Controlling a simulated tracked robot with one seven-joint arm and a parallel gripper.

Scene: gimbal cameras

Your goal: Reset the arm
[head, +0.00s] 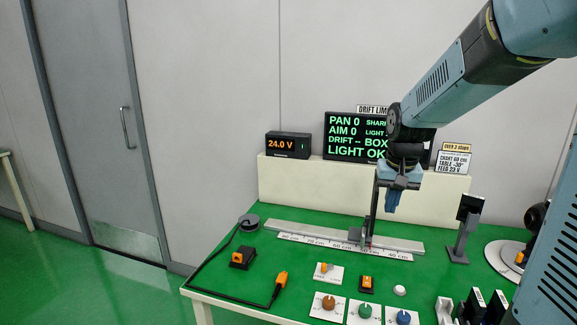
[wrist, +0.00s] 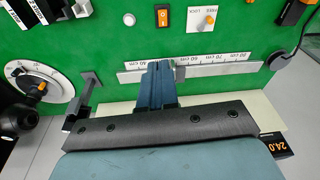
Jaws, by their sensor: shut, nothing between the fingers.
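My arm reaches in from the upper right in the head view, its forearm slanting down to the left. My gripper (head: 393,208) points down above the green table, in front of the cream ledge. Its blue fingers are together with nothing between them. In the wrist view my gripper (wrist: 158,66) shows closed fingers over the ruled rail. A dark upright post on the rail (head: 290,229) stands just left of the fingers in the head view; I cannot tell whether they touch.
A display (head: 345,123) and voltage readout (head: 288,145) sit on the ledge (head: 300,185). Several knobs, including a green one (head: 364,311), line the table's front. A small stand (head: 463,235) and a round dial (head: 497,262) are at right. Open floor (head: 100,285) lies left.

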